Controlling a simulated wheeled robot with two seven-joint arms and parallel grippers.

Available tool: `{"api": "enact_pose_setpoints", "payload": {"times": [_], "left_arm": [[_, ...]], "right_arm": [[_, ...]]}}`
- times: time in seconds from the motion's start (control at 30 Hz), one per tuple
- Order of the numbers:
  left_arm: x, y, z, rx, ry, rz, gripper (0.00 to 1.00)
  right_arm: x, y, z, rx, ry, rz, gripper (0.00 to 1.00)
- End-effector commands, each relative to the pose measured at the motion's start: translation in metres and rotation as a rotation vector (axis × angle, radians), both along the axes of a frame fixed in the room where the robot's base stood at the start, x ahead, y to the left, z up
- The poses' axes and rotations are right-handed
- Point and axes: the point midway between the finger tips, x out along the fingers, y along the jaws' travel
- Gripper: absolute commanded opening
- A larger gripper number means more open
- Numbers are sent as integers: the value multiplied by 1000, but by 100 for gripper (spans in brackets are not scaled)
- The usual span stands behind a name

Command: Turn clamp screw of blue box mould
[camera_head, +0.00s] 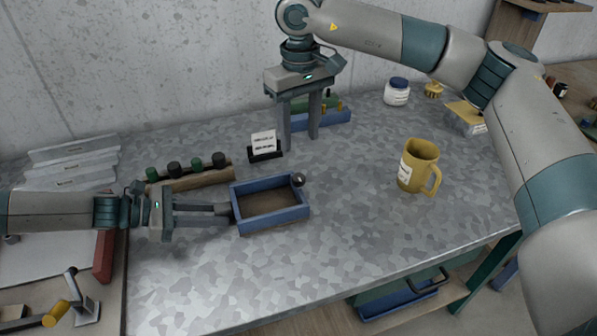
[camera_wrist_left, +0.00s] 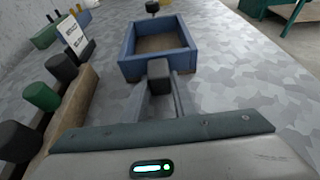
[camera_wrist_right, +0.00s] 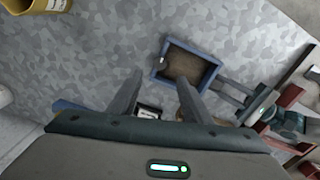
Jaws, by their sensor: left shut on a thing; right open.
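The blue box mould (camera_head: 272,220) is an open rectangular frame with a brown inside, on the grey speckled bench. In the left wrist view the mould (camera_wrist_left: 134,69) lies straight ahead. My left gripper (camera_head: 226,210) points at its left wall and is shut on a dark block-like knob (camera_wrist_left: 158,70) at that wall. A round dark knob (camera_head: 298,179) stands at the mould's far right corner. I cannot tell for certain which knob is the clamp screw. My right gripper (camera_head: 301,142) hangs fingers down behind the mould, open and empty, clear of it.
A wooden rack with dark and green knobs (camera_head: 190,177) stands behind my left gripper. A label stand (camera_head: 265,150) and a blue tray (camera_head: 335,118) are near my right gripper. A yellow mug (camera_head: 418,165) stands to the right. The bench front is clear.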

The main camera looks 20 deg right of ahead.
Motion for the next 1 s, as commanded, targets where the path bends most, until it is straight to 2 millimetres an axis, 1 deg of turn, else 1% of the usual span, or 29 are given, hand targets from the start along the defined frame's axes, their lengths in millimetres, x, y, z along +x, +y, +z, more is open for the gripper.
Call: {"api": "enact_pose_setpoints", "payload": {"times": [0.17, 0.27, 0.5, 0.7, 0.83, 1.0], "left_arm": [[0, 0, 0, 0, 0, 1, 0], [0, 0, 0, -1, 0, 1, 0], [0, 0, 1, -1, 0, 1, 0], [1, 0, 1, -1, 0, 1, 0], [1, 0, 1, -1, 0, 1, 0], [1, 0, 1, -1, 0, 1, 0]], "right_arm": [[0, 0, -16, 0, 1, 0, 44], [-1, 0, -30, -1, 3, -1, 44], [-1, -1, -69, -1, 3, -1, 44], [0, 0, -98, 0, 1, -1, 44], [0, 0, -110, 0, 0, -1, 44], [0, 0, -116, 0, 0, -1, 44]]}}
